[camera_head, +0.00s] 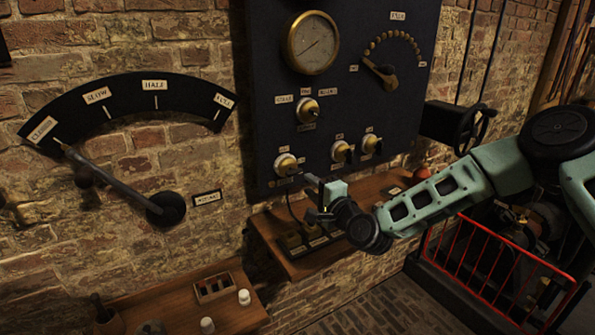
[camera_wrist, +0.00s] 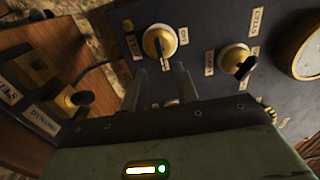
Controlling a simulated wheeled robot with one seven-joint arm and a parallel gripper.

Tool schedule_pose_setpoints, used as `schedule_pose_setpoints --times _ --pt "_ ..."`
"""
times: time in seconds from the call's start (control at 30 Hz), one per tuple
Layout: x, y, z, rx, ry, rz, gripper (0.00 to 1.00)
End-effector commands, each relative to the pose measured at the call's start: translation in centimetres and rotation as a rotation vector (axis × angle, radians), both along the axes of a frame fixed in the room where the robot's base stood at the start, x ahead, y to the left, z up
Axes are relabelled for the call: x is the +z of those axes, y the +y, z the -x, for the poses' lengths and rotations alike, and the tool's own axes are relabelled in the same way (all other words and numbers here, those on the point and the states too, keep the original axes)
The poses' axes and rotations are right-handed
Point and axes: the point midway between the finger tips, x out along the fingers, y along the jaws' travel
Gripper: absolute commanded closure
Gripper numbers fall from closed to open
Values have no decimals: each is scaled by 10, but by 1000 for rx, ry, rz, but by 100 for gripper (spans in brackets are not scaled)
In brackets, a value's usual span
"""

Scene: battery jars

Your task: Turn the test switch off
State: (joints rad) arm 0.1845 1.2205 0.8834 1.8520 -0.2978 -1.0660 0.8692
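A black panel (camera_head: 345,85) on the brick wall carries several rotary switches with brass rims and small label tags. The lower-left switch (camera_head: 286,164) is the one nearest my gripper (camera_head: 315,196). The tags are too blurred for me to say surely which switch is the test switch.
Other switches (camera_head: 343,152) sit to the right and above (camera_head: 307,110), under a brass gauge (camera_head: 310,42). A wooden shelf (camera_head: 283,255) with switch blocks juts out below the panel. A large lever (camera_head: 115,180) on a dial is at left, a red railing (camera_head: 490,262) at right.

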Motion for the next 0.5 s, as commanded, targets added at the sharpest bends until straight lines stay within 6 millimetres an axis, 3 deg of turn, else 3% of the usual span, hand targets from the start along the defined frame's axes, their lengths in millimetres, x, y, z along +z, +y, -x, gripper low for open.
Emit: schedule_pose_setpoints --times 0.2,0.5 --pt "2 24 -34 1 0 -1 70" --pt "0 41 -60 0 1 1 70"
